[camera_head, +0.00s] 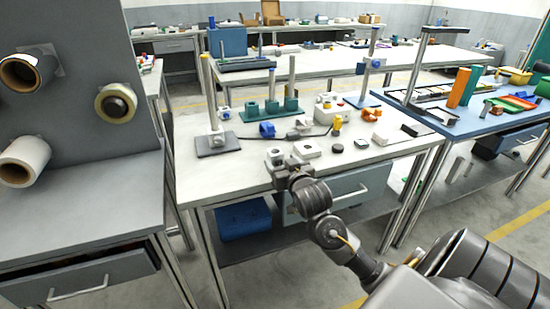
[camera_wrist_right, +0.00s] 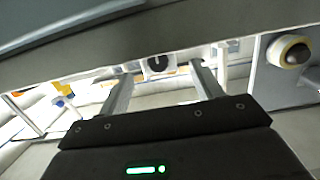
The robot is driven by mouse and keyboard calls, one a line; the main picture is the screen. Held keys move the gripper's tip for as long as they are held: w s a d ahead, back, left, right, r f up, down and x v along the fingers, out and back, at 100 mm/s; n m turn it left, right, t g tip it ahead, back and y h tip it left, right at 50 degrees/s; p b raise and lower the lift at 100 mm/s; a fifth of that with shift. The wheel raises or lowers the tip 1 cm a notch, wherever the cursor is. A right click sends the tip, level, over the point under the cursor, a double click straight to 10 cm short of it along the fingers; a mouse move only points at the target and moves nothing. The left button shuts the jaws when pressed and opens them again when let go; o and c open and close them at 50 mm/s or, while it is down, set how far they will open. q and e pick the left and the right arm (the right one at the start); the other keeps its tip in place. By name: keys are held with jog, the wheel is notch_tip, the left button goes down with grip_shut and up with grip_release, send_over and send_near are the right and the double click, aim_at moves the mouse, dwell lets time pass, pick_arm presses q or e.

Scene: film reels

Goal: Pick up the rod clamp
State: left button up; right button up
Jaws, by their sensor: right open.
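The frames do not make clear which small part is the rod clamp. A white and blue piece (camera_head: 223,112) sits beside the upright rod of the dark-based stand (camera_head: 218,144) on the white table. My right gripper (camera_head: 277,158) is over the front edge of the white table, near a pale block (camera_head: 307,149). In the right wrist view its two fingers (camera_wrist_right: 160,88) are spread with nothing between them. A pale part with a dark round face (camera_wrist_right: 157,64) shows beyond the fingertips. My left gripper is not in view.
A green block with pegs (camera_head: 270,108), a white box with a yellow knob (camera_head: 328,108) and a black cable (camera_head: 310,134) lie further back on the white table (camera_head: 230,175). A grey panel with rolls (camera_head: 116,103) stands left. A blue table (camera_head: 440,120) stands right.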

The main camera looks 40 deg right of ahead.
aim_at(278, 159)
jog(key=shift+x, duration=2.75)
jog(key=shift+f, duration=0.2)
jog(key=shift+s, duration=0.1)
jog(key=c, duration=1.2)
